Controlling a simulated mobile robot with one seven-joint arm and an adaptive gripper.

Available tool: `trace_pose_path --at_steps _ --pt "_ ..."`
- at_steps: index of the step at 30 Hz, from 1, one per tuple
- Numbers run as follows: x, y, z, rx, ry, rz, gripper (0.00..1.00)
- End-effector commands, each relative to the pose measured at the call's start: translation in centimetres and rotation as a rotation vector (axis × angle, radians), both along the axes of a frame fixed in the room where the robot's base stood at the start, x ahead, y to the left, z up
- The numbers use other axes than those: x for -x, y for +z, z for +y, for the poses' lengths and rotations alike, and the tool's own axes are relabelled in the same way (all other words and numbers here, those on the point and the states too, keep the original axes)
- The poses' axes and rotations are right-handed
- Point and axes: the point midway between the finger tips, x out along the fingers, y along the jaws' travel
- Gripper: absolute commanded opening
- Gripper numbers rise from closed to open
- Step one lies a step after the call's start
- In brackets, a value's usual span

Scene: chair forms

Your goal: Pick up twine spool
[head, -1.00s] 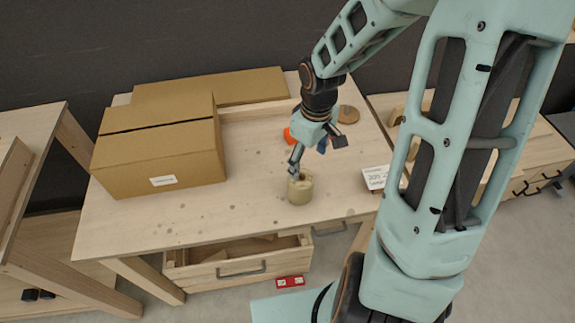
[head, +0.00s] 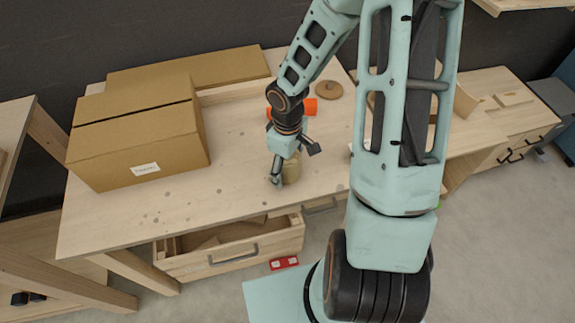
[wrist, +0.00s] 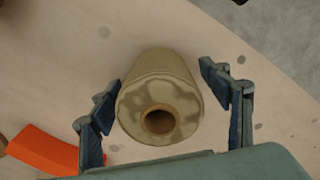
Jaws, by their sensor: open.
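The twine spool (wrist: 160,90) is a tan cylinder with a round hole in its end, standing on the wooden table (head: 200,205). In the wrist view it lies between the two blue fingers of my gripper (wrist: 166,110), with a gap on the right side and a small gap on the left. In the head view the spool (head: 292,167) is partly hidden behind my gripper (head: 277,178), which points down beside it near the table's front edge. My gripper is open and holds nothing.
An orange object (wrist: 45,150) lies near the left finger; it also shows in the head view (head: 304,108). A large cardboard box (head: 140,135) stands on the left of the table. A brown disc (head: 329,89) lies at the back. A drawer (head: 228,248) stands open below.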

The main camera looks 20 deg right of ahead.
Motion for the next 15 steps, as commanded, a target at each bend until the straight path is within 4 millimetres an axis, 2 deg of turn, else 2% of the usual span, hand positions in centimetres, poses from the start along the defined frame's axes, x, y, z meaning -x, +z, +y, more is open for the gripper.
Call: trace_pose_path --at_steps 3,9,15 --pt "-0.06 -0.63 0.03 0.000 0.000 -0.001 0.71" --pt "-0.08 -0.59 0.01 -0.001 -0.001 -0.002 0.71" --pt "-0.06 -0.58 -0.01 -0.001 -0.001 -0.002 0.49"
